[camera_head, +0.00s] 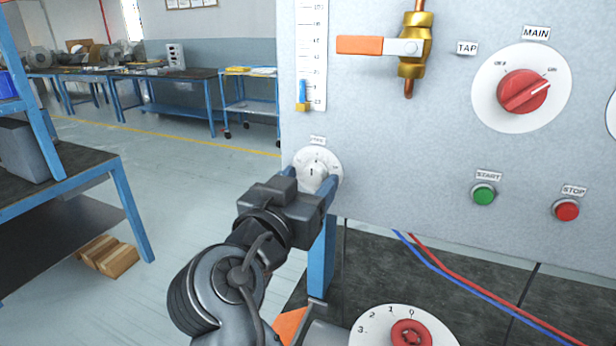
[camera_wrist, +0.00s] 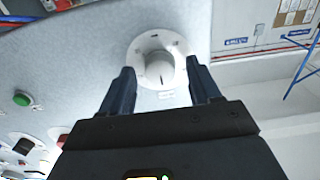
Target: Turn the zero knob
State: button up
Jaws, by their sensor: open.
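The zero knob (camera_head: 314,177) is a small white knob on a round white dial at the lower left of the grey panel, under a small label. It also shows in the wrist view (camera_wrist: 159,69), with a dark pointer mark on its face. My gripper (camera_head: 314,188) is at the knob, and its body hides part of the dial in the head view. In the wrist view my gripper (camera_wrist: 160,85) is open, with one dark finger on each side of the knob. A gap shows between each finger and the knob there.
The panel also carries a red MAIN knob (camera_head: 523,92), an orange-handled tap (camera_head: 385,46), a green START button (camera_head: 483,195), a red STOP button (camera_head: 566,210) and a sliding gauge (camera_head: 303,95). Another red knob (camera_head: 410,334) sits below. Red and blue hoses (camera_head: 450,270) run under the panel.

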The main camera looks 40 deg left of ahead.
jog(key=shift+w, duration=0.3)
jog(key=c, duration=1)
